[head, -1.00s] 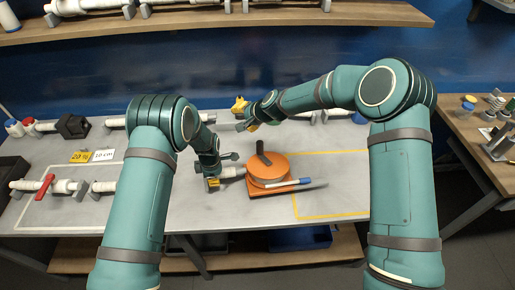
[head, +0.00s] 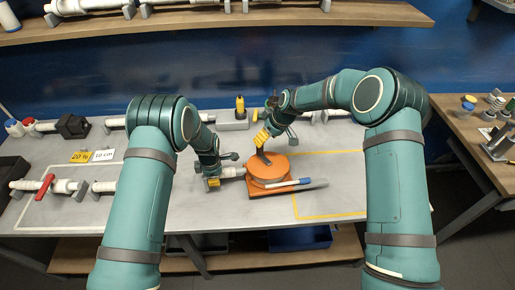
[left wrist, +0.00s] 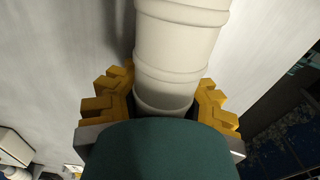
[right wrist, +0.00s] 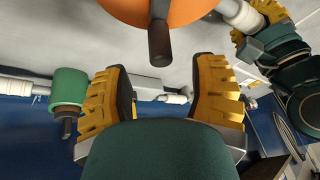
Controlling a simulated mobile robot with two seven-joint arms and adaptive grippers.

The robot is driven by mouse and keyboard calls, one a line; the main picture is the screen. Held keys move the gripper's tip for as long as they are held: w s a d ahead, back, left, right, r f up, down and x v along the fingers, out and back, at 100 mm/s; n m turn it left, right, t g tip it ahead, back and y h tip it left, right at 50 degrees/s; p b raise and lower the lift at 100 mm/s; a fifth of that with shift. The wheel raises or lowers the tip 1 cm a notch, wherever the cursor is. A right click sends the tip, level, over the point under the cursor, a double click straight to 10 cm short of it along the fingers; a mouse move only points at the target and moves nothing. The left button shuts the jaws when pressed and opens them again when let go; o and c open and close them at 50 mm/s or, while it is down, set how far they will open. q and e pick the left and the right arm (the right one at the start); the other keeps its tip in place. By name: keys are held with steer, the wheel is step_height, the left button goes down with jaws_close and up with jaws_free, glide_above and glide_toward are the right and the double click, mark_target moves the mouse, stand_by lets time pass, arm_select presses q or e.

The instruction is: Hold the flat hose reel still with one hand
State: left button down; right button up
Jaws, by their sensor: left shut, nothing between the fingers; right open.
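The flat hose reel (head: 270,176) is an orange disc on an orange base on the grey table, with a dark upright handle (head: 262,157) on top. A white hose end (head: 232,172) sticks out at its left; it shows in the left wrist view (left wrist: 178,45). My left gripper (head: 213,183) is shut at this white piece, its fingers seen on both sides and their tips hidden. My right gripper (head: 262,137) is open and empty just behind the reel. In the right wrist view the handle (right wrist: 159,38) lies ahead of the open fingers, apart from them.
A blue-and-white piece (head: 300,182) lies at the reel's front edge. A red-handled valve (head: 45,187) and pipes lie at left. A green cylinder (right wrist: 68,87) shows near my right gripper. The yellow-outlined area at right is mostly clear.

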steer(key=x, duration=0.8)
steer(key=shift+a, duration=0.1)
jaws_close()
